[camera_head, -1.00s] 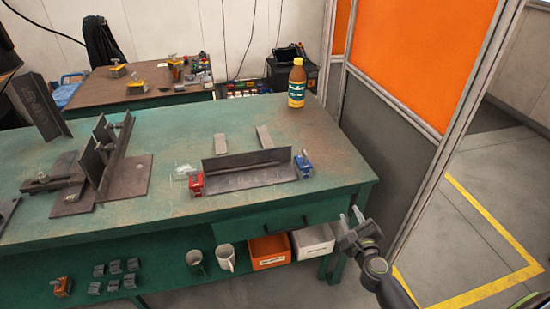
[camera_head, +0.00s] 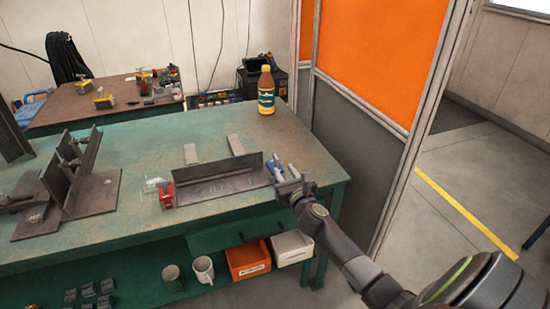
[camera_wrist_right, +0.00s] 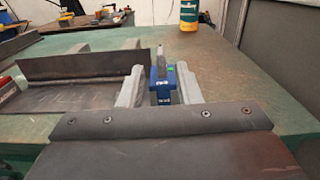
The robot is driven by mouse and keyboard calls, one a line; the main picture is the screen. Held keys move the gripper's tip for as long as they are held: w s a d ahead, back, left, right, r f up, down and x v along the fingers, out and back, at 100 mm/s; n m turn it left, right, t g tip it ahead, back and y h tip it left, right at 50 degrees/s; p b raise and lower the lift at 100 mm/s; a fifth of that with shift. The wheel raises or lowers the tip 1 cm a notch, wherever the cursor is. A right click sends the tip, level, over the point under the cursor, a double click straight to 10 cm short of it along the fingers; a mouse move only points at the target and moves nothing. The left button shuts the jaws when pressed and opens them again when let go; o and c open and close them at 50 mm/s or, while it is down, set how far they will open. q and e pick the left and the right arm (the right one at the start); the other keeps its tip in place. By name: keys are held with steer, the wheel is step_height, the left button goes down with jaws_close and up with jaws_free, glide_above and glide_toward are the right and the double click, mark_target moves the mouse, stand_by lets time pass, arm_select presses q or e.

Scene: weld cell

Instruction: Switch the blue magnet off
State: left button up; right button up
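The blue magnet (camera_wrist_right: 160,88) stands at the right end of the steel angle piece (camera_head: 222,183) on the green bench. In the right wrist view it lies between the two grey fingers of my right gripper (camera_wrist_right: 158,88), which are apart on either side of it. A grey lever-like part rises from its top. In the head view my right gripper (camera_head: 284,174) is at the bench's right end and partly hides the magnet (camera_head: 272,163). A red magnet (camera_head: 166,195) sits at the left end of the angle piece. My left gripper is not in view.
A bottle (camera_head: 266,91) stands at the back right of the bench (camera_head: 130,143). Two flat bars (camera_head: 235,145) lie behind the angle piece. A steel fixture (camera_head: 75,180) is at left. An orange bin (camera_head: 247,262) and mugs sit on the shelf below.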

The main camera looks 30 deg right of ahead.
mark_target(278, 160)
steer(key=b+x, duration=0.2)
steer(key=x, duration=0.7)
jaws_close()
